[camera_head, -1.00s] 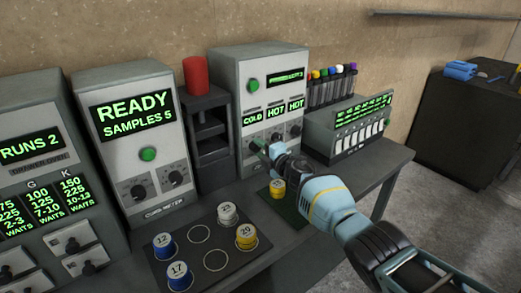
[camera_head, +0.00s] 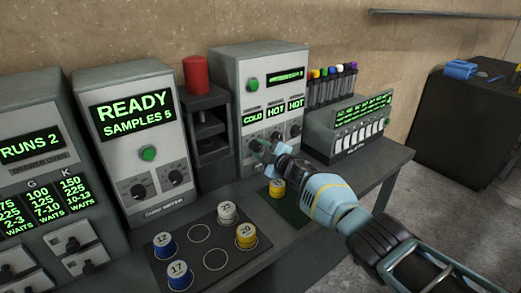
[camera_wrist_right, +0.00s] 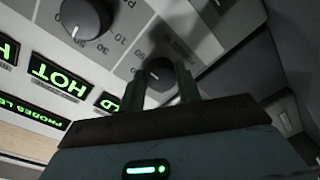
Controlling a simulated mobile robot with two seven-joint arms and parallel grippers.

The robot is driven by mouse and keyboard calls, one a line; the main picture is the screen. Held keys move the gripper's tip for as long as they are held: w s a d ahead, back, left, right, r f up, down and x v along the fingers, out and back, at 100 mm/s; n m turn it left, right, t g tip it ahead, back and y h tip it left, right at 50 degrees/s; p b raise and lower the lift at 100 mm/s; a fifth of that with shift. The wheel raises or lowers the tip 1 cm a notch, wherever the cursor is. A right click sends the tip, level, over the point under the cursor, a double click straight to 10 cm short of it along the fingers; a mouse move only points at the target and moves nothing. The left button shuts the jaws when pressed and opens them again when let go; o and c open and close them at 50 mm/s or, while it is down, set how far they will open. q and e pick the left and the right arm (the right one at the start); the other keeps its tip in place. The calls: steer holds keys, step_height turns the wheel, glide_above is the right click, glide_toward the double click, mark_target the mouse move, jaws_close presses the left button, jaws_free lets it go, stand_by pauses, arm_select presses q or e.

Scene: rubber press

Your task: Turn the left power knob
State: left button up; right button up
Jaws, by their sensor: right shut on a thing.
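The grey press control box (camera_head: 240,78) has a row of dark knobs below green COLD, HOT, HOT readouts. My right gripper (camera_head: 264,149) reaches in from the right to the left knob, below COLD. In the wrist view the left knob (camera_wrist_right: 161,70) sits between the two dark fingers, which are shut on it. My left gripper is out of view.
A green mat with a yellow pot (camera_head: 277,188) lies below my right gripper. A dark tray (camera_head: 221,261) with several numbered pots is nearer. A rack of capped tubes (camera_head: 328,90) and a switch box (camera_head: 350,128) stand to the right.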

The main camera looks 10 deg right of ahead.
stand_by(0.4)
steer(key=o, duration=1)
steer(key=shift+c, duration=0.2)
steer(key=shift+d, duration=0.1)
steer(key=shift+s+d, duration=0.3)
steer(key=shift+d, duration=0.1)
steer(key=shift+s+f+b, duration=0.1)
steer(key=shift+s+b, duration=0.2)
steer(key=shift+s, duration=0.7)
steer(key=shift+v, duration=2.5)
